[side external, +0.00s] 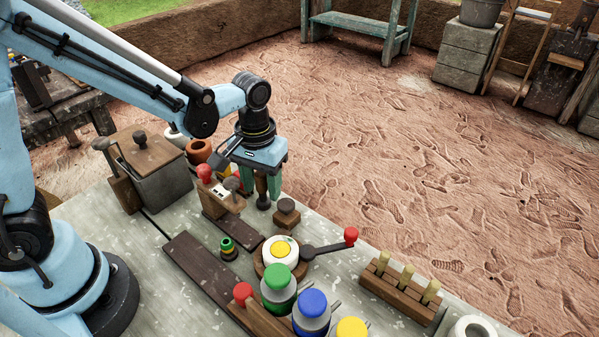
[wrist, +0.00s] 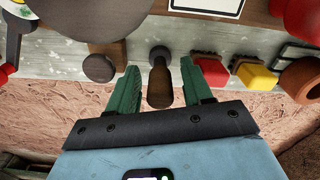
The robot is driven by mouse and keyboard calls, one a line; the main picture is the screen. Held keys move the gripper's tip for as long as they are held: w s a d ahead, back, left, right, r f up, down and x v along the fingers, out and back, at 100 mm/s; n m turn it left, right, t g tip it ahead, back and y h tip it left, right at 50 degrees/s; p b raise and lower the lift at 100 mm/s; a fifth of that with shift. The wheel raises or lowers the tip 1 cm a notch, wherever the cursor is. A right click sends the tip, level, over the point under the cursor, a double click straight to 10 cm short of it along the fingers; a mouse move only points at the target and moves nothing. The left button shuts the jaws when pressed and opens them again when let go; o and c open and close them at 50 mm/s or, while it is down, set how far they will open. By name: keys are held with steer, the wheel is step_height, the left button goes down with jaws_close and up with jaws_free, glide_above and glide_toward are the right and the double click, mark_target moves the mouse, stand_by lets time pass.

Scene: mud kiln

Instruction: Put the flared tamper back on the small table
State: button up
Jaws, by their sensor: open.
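The tamper (side external: 262,184), with a brown wooden handle and a dark, wider foot, appears to stand upright near the far edge of the grey worktable (side external: 220,267). It also shows in the wrist view (wrist: 159,88), handle nearest the camera. My gripper (side external: 261,192) is open around it. In the wrist view my green fingers (wrist: 159,72) lie on either side of the handle, with a gap showing on each side. A low wooden table (side external: 68,121) with things on it stands at the back left, partly hidden by my arm; I cannot tell if this is the small table.
A knobbed wooden block (side external: 286,214) stands right of the tamper. A wooden holder with a red knob (side external: 221,196) stands close left. A round board with a white disc (side external: 281,250), coloured bottles (side external: 311,312) and a slotted rack (side external: 401,287) crowd the front. A teal bench (side external: 355,24) stands far back.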

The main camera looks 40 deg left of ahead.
steer(key=shift+r, duration=0.1)
step_height(320, 180, up, 12)
steer(key=shift+f, duration=0.1)
steer(key=shift+s+a+r+t, duration=0.25)
steer(key=shift+s+a+t, duration=0.05)
steer(key=shift+s, duration=0.05)
steer(key=s+a+f+m+t, duration=0.2)
steer(key=s+a+m+t, duration=0.1)
steer(key=s+a+t, duration=0.1)
steer(key=shift+s+a+t, duration=0.4)
steer(key=shift+a+t, duration=0.3)
steer(key=shift+t, duration=0.6)
